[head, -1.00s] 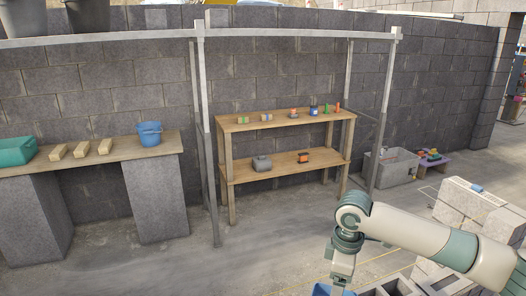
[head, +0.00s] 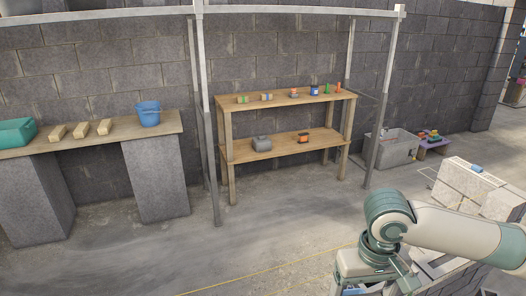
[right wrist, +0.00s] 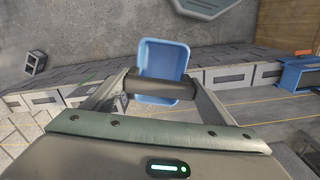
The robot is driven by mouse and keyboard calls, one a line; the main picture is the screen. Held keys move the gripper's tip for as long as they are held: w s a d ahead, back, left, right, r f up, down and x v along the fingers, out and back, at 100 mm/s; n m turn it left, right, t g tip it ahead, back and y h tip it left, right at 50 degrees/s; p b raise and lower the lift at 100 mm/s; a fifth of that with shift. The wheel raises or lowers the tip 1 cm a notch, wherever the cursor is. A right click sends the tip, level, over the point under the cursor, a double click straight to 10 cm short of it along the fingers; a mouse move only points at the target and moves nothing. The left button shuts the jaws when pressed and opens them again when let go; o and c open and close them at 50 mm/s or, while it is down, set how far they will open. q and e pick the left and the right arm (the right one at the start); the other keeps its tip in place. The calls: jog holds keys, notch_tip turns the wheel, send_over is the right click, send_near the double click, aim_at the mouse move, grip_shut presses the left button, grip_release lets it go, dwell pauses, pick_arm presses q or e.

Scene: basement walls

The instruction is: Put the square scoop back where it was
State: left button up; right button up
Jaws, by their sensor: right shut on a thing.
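The square scoop (right wrist: 165,58) is a blue, square-cornered pan with a dark cylindrical handle. In the right wrist view my right gripper (right wrist: 162,88) is shut on the handle, with one finger at each end. The pan extends beyond the fingers, above the floor. In the head view my right arm comes in from the right, and its gripper is largely cut off at the bottom edge. I cannot make out the scoop there. My left gripper is in neither view.
A two-tier wooden shelf (head: 283,103) holds small items. At left, a bench (head: 90,143) bears a teal bin (head: 15,133), wooden blocks and a blue bucket (head: 148,115). A grey tub (head: 398,152) stands by the wall. Pale blocks (head: 470,182) are at right. Floor before the shelf is clear.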

jog(key=shift+s+d+r+m, duration=0.1)
jog(key=shift+s+m, duration=0.3)
jog(key=shift+s, duration=0.05)
